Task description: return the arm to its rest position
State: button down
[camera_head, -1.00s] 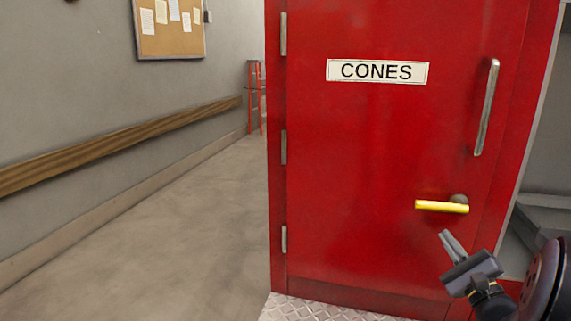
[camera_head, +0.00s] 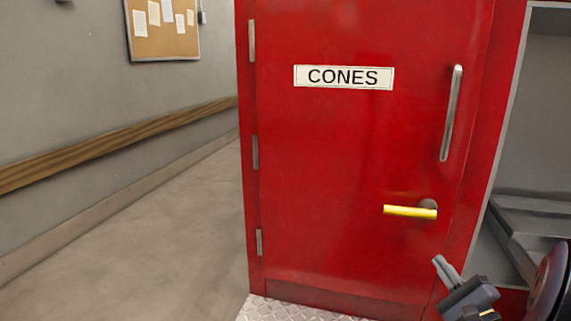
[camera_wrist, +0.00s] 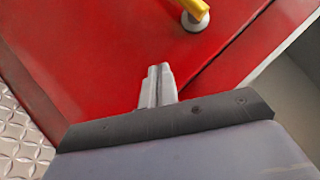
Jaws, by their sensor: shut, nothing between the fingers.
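My gripper (camera_head: 440,265) is at the lower right of the head view, in front of the red door (camera_head: 345,150) and below its yellow lever handle (camera_head: 410,211). Its two fingers are together with nothing between them. In the wrist view my gripper (camera_wrist: 158,72) points at the red door (camera_wrist: 95,50). The yellow handle (camera_wrist: 193,8) shows beyond the fingertips at the top, apart from them. The rest of my arm is mostly cut off at the right edge of the head view.
The door looks closed and bears a CONES sign (camera_head: 344,77) and a vertical metal bar (camera_head: 451,113). A grey open bay (camera_head: 545,150) lies at right. Tread plate (camera_head: 290,311) runs along the door's foot. A wall with a wooden rail (camera_head: 110,143) stands left; the floor between is clear.

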jog(key=shift+s+f, duration=0.1)
jog(key=shift+s, duration=0.15)
